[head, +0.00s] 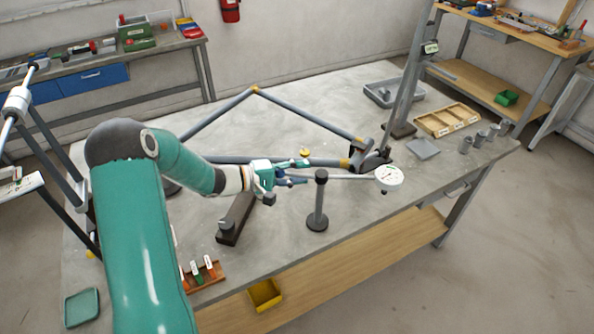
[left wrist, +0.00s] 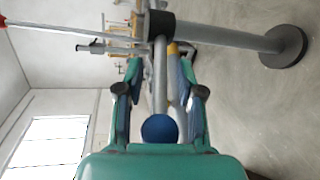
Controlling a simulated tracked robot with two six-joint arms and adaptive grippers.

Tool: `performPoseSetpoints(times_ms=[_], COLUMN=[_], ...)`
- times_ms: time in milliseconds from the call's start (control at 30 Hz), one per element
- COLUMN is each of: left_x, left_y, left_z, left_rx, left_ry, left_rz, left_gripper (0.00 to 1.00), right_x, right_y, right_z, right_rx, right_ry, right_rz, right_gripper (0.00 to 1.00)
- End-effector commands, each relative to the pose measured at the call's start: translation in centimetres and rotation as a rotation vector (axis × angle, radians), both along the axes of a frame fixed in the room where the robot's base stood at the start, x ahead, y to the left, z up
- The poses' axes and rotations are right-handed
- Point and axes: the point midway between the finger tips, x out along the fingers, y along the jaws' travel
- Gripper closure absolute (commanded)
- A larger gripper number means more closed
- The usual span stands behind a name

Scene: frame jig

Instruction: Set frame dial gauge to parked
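The dial gauge (head: 388,178) has a round white face and sits at the right end of a thin horizontal arm (head: 345,177). The arm is carried by a dark upright post (head: 317,205) on a round base, standing on the bench in front of the bicycle-like frame (head: 310,127). My left gripper (head: 290,176) is at the arm's other end, left of the post. In the left wrist view, its fingers (left wrist: 162,92) are apart on both sides of the arm's grey rod (left wrist: 160,75), which ends in a blue knob (left wrist: 160,129). Gaps show beside the rod. The gauge face is not readable.
A dark block (head: 235,218) lies left of the post. A wooden tray (head: 446,119), a grey bin (head: 393,93), a flat grey plate (head: 423,149) and several grey cups (head: 480,138) are at the right. A tool rack (head: 204,272) is at the front edge.

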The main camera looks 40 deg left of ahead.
Motion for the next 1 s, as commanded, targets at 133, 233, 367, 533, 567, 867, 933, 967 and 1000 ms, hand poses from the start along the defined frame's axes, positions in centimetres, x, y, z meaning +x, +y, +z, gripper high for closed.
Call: performPoseSetpoints(times_ms=[133, 233, 367, 533, 567, 867, 933, 967, 1000], left_x=[-0.7, -1.8, -3.8, -6.7, -7.2, -9.7, -9.8, -9.8, -9.8], left_y=[0.5, 1.1, 2.4, 4.1, 4.4, 5.9, 5.9, 5.9, 5.9], left_z=[0.2, 0.5, 0.9, 1.6, 1.7, 2.3, 2.4, 2.4, 2.4], left_rx=[0.000, 0.001, 0.002, 0.002, 0.002, 0.002, 0.001, 0.001, 0.001], left_ry=[-0.001, 0.000, 0.001, 0.000, 0.001, 0.000, 0.001, 0.001, 0.001], left_rz=[0.001, 0.003, 0.005, 0.004, 0.005, 0.001, 0.001, 0.001, 0.001], left_gripper=[0.63, 0.63, 0.63, 0.63, 0.63, 0.63, 0.63, 0.63, 0.63], right_x=[0.0, 0.0, 0.0, 0.0, 0.0, 0.0, 0.0, 0.0, 0.0], right_y=[0.0, 0.0, 0.0, 0.0, 0.0, 0.0, 0.0, 0.0, 0.0], right_z=[0.0, 0.0, 0.0, 0.0, 0.0, 0.0, 0.0, 0.0, 0.0], right_rx=[0.000, 0.000, 0.000, 0.000, 0.000, 0.000, 0.000, 0.000, 0.000], right_ry=[0.000, 0.000, 0.000, 0.000, 0.000, 0.000, 0.000, 0.000, 0.000], right_rz=[0.000, 0.000, 0.000, 0.000, 0.000, 0.000, 0.000, 0.000, 0.000], right_gripper=[0.60, 0.60, 0.60, 0.60, 0.60, 0.60, 0.60, 0.60, 0.60])
